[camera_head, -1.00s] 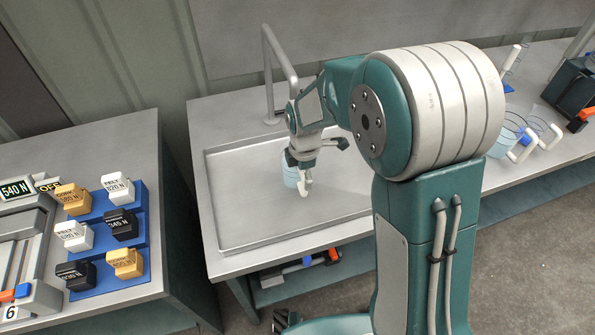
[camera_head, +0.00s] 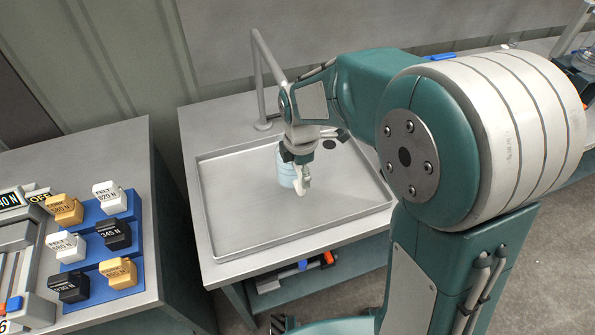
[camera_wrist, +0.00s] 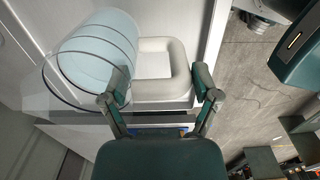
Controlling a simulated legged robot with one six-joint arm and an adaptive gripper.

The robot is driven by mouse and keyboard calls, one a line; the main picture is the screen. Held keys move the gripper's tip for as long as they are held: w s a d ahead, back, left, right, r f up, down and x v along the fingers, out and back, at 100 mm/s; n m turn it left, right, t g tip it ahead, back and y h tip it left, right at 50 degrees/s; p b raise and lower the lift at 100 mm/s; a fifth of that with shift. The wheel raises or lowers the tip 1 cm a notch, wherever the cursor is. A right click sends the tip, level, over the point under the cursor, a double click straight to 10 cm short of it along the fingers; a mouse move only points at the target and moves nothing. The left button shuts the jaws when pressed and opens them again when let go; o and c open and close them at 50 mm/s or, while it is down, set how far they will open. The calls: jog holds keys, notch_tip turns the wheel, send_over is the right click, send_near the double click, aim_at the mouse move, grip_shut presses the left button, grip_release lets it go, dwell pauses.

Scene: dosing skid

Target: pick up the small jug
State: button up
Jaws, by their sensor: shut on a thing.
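The small jug (camera_head: 285,170) is a clear cup with pale blue contents, dark ring lines and a white handle (camera_head: 302,182). It is in or just above the shallow metal sink tray (camera_head: 225,251); I cannot tell whether it touches the bottom. My gripper (camera_head: 300,160) is over the jug, pointing down, and partly hides it. In the wrist view the jug (camera_wrist: 97,50) is at upper left. Its white handle (camera_wrist: 160,95) is between the two fingers of my gripper (camera_wrist: 160,88), which are shut on it.
A bent grey tap (camera_head: 262,80) rises behind the tray. At left, a bench holds a blue rack (camera_head: 112,225) with several labelled blocks. A shelf under the sink holds tools (camera_head: 303,266). My arm blocks the right side.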

jog(key=s+d+r, duration=0.2)
jog(key=s+r, duration=0.4)
jog(key=s, duration=0.4)
jog(key=shift+s+d+r, duration=0.2)
jog(key=shift+s+d, duration=0.1)
jog(key=shift+d, duration=0.05)
